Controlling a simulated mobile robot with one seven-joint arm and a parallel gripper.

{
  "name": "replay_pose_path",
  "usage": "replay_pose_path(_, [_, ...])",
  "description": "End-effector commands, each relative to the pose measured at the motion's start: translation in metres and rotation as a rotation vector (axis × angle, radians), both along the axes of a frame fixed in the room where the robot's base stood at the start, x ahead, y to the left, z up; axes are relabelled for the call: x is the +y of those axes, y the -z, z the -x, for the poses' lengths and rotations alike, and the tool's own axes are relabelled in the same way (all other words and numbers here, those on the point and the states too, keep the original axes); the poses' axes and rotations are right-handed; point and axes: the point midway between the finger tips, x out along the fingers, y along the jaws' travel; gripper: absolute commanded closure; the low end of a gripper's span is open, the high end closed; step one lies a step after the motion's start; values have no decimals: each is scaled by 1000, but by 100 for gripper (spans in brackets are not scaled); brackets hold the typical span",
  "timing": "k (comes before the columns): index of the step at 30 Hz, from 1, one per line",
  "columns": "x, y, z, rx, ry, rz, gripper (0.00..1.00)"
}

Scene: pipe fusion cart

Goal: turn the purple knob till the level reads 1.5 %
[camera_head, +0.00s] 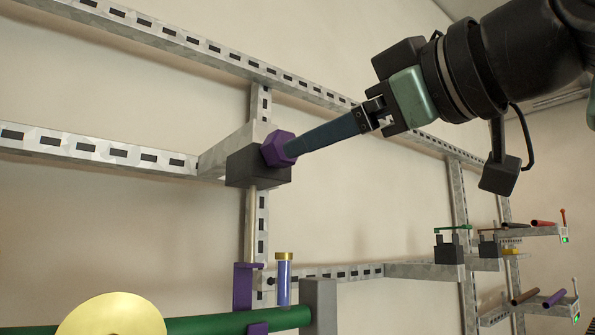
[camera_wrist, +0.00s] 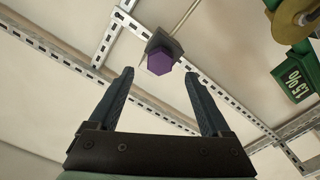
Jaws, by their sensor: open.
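The purple knob (camera_head: 273,150) is a six-sided piece on the front of a dark box (camera_head: 248,168) fixed to the metal rails. In the wrist view the knob (camera_wrist: 160,62) shows centred between my fingers, at about the height of their tips. My gripper (camera_head: 295,147) is open, reaching in from the upper right, with its tips at the knob's right side. In the wrist view the fingers (camera_wrist: 160,74) stand apart with gaps on both sides of the knob. A green plate (camera_wrist: 298,72) at the right reads 1.5 %, turned sideways; whether it is a live reading cannot be told.
A blue-filled, gold-capped tube (camera_head: 284,278) stands below the box, beside a purple bracket (camera_head: 243,286). A green pipe (camera_head: 205,323) and a gold disc (camera_head: 110,315) lie at the bottom. Slotted rails (camera_head: 95,148) run around the box. Racks of small parts stand at the right.

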Motion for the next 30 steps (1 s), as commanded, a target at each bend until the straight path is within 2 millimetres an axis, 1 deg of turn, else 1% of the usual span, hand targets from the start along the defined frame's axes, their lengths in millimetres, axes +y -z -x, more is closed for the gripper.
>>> replay_pose_path(1, [-7, 5, 10, -4, 2, 1, 18])
replay_pose_path(3, [-16, 4, 21, -2, 3, 1, 18])
replay_pose_path(6, [-25, 3, 34, 0, 1, 1, 18])
replay_pose_path(10, [-32, 2, 45, 1, 1, 2, 18])
replay_pose_path(15, [-35, 0, 49, 2, -1, 0, 18])
replay_pose_path(30, [-35, 0, 49, 2, -1, 1, 18])
